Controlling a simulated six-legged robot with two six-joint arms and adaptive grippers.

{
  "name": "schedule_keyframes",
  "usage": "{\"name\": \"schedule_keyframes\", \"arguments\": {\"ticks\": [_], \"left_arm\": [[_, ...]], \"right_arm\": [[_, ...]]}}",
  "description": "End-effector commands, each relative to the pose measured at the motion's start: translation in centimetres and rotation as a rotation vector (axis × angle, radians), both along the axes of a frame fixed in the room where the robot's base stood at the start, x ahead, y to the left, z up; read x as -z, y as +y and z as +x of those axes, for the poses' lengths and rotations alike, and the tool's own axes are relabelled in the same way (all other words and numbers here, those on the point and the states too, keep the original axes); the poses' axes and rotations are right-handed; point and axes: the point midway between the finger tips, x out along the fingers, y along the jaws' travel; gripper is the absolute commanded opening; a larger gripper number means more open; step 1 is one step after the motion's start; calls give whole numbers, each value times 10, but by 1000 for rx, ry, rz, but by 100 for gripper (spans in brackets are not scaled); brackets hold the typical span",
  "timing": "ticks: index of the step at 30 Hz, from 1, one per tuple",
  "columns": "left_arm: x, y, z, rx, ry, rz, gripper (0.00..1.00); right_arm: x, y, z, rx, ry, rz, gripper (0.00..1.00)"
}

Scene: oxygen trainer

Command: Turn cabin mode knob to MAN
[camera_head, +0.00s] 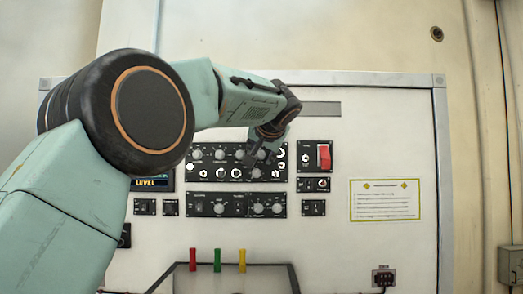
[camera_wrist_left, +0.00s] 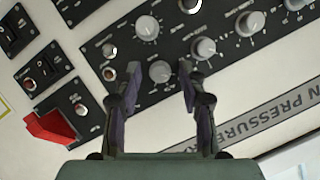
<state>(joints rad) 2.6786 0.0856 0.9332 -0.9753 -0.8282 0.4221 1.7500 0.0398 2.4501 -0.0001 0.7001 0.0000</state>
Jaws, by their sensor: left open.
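The black control panel (camera_head: 215,174) carries several grey round knobs; its labels are too small to read, so I cannot tell which knob is the cabin mode one. My left gripper (camera_head: 263,149) is in front of the panel's upper right part and covers some of its controls. In the left wrist view the left gripper (camera_wrist_left: 160,72) is open, with one finger on each side of a grey knob (camera_wrist_left: 159,71). I cannot tell whether the fingers touch it. Another grey knob (camera_wrist_left: 203,48) is just beyond the right-hand finger. My right gripper is not in view.
A red guarded switch (camera_head: 324,156) is right of the panel; it also shows in the left wrist view (camera_wrist_left: 50,127). A lower knob panel (camera_head: 237,205) sits below. Red, green and yellow tabs (camera_head: 217,260) stand at the bottom. A notice (camera_head: 385,200) is at the right.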

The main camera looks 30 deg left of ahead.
Motion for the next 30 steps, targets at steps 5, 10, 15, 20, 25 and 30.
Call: {"name": "schedule_keyframes", "arguments": {"ticks": [5,10,15,20,25,30], "left_arm": [[0,0,1,1,-2,1,41],[0,1,1,0,-1,0,28],[0,1,1,0,0,0,13],[0,1,1,0,0,0,0],[1,1,1,0,0,0,0],[1,0,1,1,8,11,0]], "right_arm": [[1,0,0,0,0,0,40],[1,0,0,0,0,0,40],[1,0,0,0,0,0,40],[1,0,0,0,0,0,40],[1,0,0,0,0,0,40],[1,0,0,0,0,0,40]]}}
